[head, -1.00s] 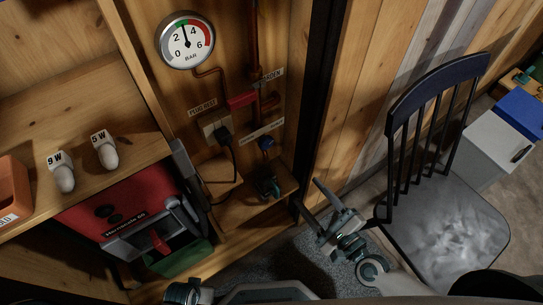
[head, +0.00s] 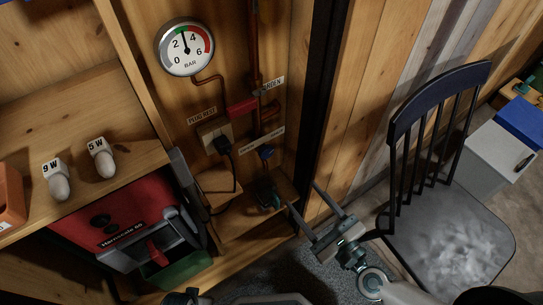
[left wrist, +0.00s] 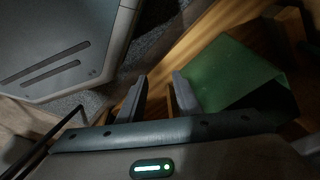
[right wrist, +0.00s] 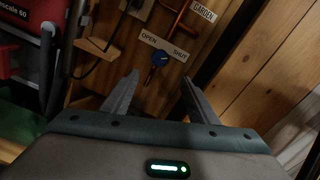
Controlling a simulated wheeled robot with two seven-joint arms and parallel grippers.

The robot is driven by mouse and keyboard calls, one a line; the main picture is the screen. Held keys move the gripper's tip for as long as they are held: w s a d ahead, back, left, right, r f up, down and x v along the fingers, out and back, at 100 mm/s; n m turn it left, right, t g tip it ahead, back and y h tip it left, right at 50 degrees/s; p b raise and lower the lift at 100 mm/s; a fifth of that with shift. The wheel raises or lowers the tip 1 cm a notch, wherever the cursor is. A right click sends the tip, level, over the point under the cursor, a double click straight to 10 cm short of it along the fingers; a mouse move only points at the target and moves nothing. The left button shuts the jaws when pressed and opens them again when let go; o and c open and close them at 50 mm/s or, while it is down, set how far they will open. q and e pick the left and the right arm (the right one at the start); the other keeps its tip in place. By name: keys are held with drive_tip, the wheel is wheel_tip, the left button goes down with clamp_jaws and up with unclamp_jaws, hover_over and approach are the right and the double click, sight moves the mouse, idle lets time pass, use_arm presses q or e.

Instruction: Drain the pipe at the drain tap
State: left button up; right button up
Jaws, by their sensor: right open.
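The drain tap (head: 266,153) is a small blue knob low on the wooden panel, under a tag that reads OPEN and SHUT in the right wrist view. There the blue knob (right wrist: 159,58) shows beyond the fingertips, between them. The copper pipe (head: 255,50) runs down the panel above it. The round pressure gauge (head: 185,46) has its needle between 2 and 4 bar. My right gripper (head: 303,195) is open and empty, below and right of the tap, apart from it. My left gripper (left wrist: 160,84) has its fingers apart with nothing between them, near a green bin.
A red valve handle (head: 242,107) and a plugged-in socket (head: 215,136) are near the tap. A dark object (head: 268,197) stands on the ledge below. A red machine (head: 125,225) and green bin (head: 178,270) are left. A black chair (head: 440,220) stands close to my right arm.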

drive_tip(key=p, duration=0.2)
approach(268, 154)
use_arm(q)
drive_tip(key=shift+w+d+f+t+p, duration=0.15)
drive_tip(key=shift+d+f+t+p, duration=0.25)
drive_tip(key=shift+f, duration=0.25)
drive_tip(key=shift+w+d+f+t+p, duration=0.15)
drive_tip(key=shift+d+f+t+p, duration=0.2)
drive_tip(key=shift+f, duration=0.25)
use_arm(e)
drive_tip(key=x, duration=0.8)
drive_tip(key=shift+w+a+f, duration=0.1)
drive_tip(key=shift+w, duration=0.1)
drive_tip(key=c, duration=1)
